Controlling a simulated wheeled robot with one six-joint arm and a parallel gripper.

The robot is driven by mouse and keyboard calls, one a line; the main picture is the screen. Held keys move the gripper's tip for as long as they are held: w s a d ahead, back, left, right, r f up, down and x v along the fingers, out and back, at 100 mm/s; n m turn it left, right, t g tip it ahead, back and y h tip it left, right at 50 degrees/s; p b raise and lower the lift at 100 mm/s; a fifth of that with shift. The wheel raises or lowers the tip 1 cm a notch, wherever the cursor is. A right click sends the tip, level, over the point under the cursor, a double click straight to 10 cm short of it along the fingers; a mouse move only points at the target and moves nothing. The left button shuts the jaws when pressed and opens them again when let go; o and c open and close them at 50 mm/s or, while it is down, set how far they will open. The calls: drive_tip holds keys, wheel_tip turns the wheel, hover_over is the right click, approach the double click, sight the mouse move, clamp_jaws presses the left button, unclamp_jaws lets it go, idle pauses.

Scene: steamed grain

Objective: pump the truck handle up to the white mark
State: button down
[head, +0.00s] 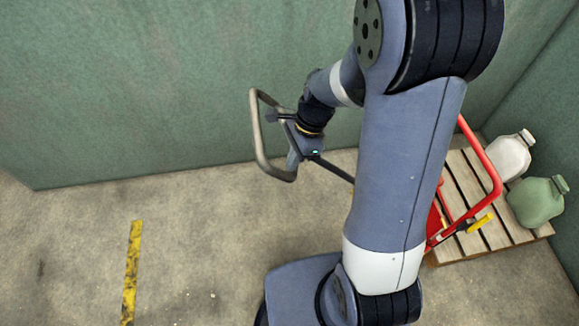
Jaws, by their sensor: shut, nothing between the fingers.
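A grey tubular loop handle (257,135) stands at the centre left of the head view, in front of the green wall. A dark rod (336,172) runs from near it to the right and goes behind my arm; this looks like the truck's handle. My gripper (293,158) is at the right side of the loop, pointing down, and is shut with nothing held. I cannot tell whether it touches the loop. The red truck frame (490,165) shows at the right, with a yellow pedal-like part (480,223); much of it is hidden behind my arm. I see no white mark.
A wooden slatted pallet (505,225) lies by the right wall, with a white jug (508,155) and a green jug (537,202) on it. A yellow strip (131,270) marks the concrete floor at left. The floor around it is clear. Green walls close the back and right.

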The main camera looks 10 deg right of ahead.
wheel_tip(320, 180, up, 7)
drive_tip(key=shift+w+d+f, duration=0.15)
drive_tip(key=shift+w+d, duration=0.25)
drive_tip(key=shift+w, duration=0.05)
